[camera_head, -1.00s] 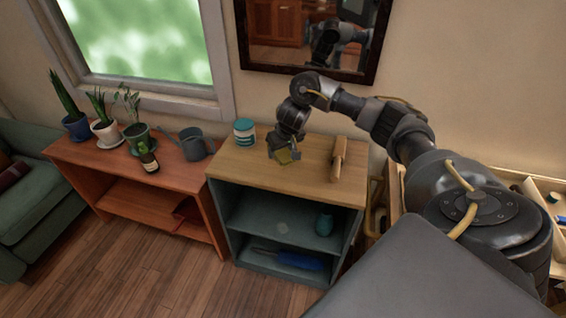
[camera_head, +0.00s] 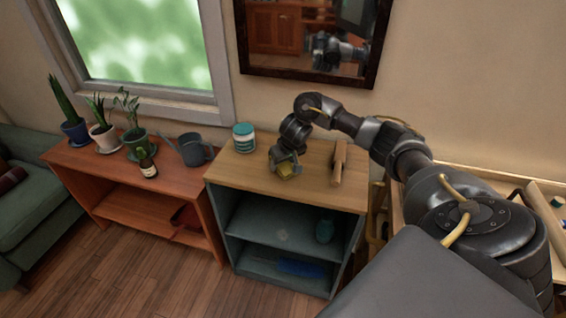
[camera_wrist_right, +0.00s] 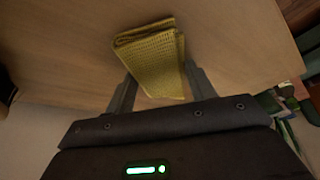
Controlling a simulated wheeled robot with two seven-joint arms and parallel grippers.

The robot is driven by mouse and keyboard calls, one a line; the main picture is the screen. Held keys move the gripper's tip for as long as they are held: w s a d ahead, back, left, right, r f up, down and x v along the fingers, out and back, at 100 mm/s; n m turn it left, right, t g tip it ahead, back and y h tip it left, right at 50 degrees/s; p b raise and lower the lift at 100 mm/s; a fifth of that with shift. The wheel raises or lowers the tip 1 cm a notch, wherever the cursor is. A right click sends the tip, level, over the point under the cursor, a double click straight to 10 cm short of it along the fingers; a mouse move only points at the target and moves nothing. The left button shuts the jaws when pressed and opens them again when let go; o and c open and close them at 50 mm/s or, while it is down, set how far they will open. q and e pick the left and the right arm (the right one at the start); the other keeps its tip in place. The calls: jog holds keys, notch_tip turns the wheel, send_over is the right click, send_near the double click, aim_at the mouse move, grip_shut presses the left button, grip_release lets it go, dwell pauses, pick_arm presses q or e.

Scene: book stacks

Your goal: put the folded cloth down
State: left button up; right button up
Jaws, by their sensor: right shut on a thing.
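The folded cloth (camera_wrist_right: 155,62) is yellow with a waffle weave, and it sits between the two fingers of my right gripper (camera_wrist_right: 158,88) in the right wrist view. In the head view my right gripper (camera_head: 287,166) is over the wooden top of the small cabinet (camera_head: 245,177), with the cloth (camera_head: 285,170) showing as a small yellow patch at its fingers. The gripper is shut on the cloth. The cloth is at or very near the top; I cannot tell whether it touches. My left gripper is not in view.
On the cabinet top, a teal and white jar (camera_head: 244,138) stands to the left and a wooden object (camera_head: 339,161) lies to the right. The front of the top is bare.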

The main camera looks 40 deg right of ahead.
jog(key=o, duration=1)
jog(key=shift+f, duration=0.1)
jog(key=shift+r, duration=0.25)
jog(key=p+v, duration=0.5)
jog(key=v, duration=0.7)
jog(key=shift+a+f, duration=0.1)
jog(key=shift+f, duration=0.05)
